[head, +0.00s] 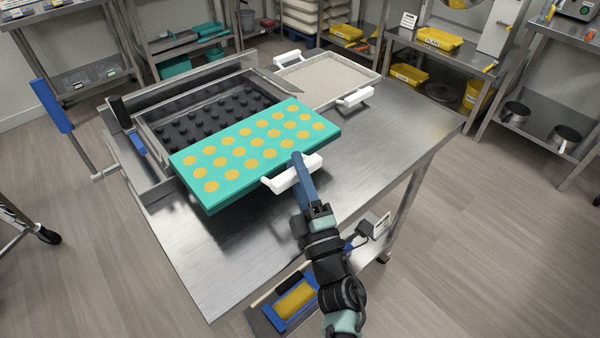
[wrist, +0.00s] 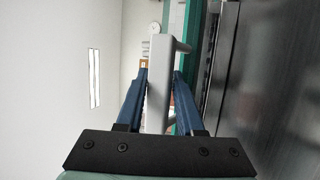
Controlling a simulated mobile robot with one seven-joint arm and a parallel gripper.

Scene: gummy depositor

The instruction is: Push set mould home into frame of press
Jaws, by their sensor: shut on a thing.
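The set mould is a teal slab (head: 235,158) with rows of yellow-orange rounds in its top. It lies in front of the press frame (head: 148,122), its far edge overlapping the frame's near side. Black pegs (head: 205,122) show inside the frame behind it. My gripper (head: 300,172) is shut on the mould's white front handle (head: 282,181). In the wrist view the handle (wrist: 158,85) stands between my two blue fingers, with the teal mould edge (wrist: 190,40) beside it. Whether the mould's underside touches the frame is hidden.
A white-handled tray (head: 320,80) of pale powder stands behind the mould on the steel table (head: 400,130). A blue-gripped lever (head: 52,106) rises at the press's left. The table's front and right are clear.

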